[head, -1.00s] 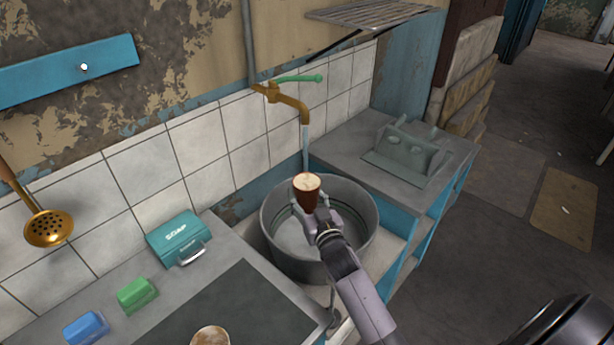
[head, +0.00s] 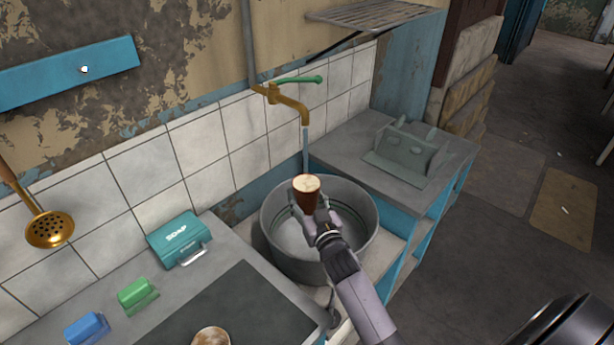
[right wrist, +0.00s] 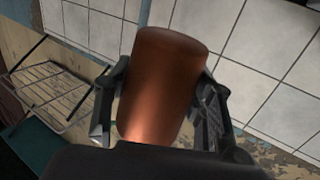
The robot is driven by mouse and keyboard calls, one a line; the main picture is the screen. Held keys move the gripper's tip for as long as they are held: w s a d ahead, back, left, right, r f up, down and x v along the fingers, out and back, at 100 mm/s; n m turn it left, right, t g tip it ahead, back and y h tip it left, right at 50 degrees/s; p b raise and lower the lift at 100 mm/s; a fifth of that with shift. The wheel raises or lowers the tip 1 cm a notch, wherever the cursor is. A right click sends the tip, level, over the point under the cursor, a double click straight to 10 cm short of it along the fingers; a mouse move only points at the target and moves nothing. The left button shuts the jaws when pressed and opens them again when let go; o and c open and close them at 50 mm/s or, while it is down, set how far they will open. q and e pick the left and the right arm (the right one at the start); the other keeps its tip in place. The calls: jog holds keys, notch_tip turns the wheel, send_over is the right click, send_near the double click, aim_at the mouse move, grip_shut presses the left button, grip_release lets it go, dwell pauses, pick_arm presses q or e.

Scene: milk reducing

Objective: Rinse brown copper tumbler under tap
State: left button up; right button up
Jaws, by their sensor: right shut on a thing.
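The brown copper tumbler (head: 307,192) is upright over the round metal tub (head: 368,240), with a pale, whitish top. My right gripper (head: 308,205) is shut on it; the right wrist view shows the fingers on both sides of the tumbler (right wrist: 163,85). The brass tap (head: 290,100) with a green handle sticks out from the tiled wall. A stream of water (head: 305,150) runs down from its spout to the far edge of the tumbler; I cannot tell whether it falls inside or just behind. My left gripper is not in view.
Another tumbler (head: 211,337) stands at the bottom edge. A grey rack (head: 405,155) sits right of the tub.

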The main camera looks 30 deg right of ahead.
aim_at(303, 197)
jog(key=s+a+r+p, duration=0.2)
jog(key=r+p, duration=0.1)
jog(key=shift+s+r, duration=0.2)
jog(key=shift+s, duration=0.2)
jog(key=shift+s+a+r+p, duration=0.3)
jog(key=shift+s+a+p, duration=0.1)
jog(key=shift+p, duration=0.15)
